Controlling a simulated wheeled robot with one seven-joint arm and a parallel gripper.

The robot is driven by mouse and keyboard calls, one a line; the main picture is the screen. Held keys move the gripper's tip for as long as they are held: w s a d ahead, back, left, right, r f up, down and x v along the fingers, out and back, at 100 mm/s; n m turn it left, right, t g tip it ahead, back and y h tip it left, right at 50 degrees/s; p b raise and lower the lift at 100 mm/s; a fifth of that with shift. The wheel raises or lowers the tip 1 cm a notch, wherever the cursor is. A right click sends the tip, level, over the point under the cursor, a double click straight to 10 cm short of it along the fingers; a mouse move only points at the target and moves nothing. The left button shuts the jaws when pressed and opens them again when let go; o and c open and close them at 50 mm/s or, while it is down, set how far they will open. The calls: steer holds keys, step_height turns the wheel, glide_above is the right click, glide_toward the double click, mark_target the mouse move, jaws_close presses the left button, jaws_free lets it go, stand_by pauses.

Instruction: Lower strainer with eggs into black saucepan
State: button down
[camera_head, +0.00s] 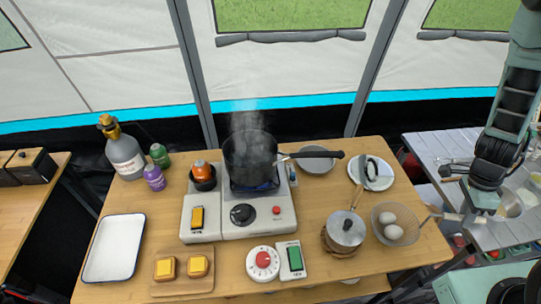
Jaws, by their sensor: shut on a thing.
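The strainer (384,236) is a wire-mesh basket at the right end of the wooden table, with whitish eggs (389,217) in it. Its handle (449,217) points right to my gripper (478,211). My gripper is shut on that handle; its fingertips are small and partly hidden. I cannot tell whether the basket touches the table. The black saucepan (247,157) stands on the stove, left of and behind the strainer. Steam rises from it, and its handle (318,154) points right.
The stove (212,220) has knobs in front. A small lidded pot (345,229) stands just left of the strainer. A plate (386,180) with a dark-handled item lies behind. A timer (263,262) and a green-switch box (292,259) are in front. A white tray (95,270) is left.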

steer(key=s+p+v, duration=0.2)
steer(key=p+v, duration=0.7)
steer(key=v, duration=0.1)
steer(key=shift+d+r, duration=0.35)
steer(key=shift+r, duration=0.25)
steer(key=shift+s, duration=0.1)
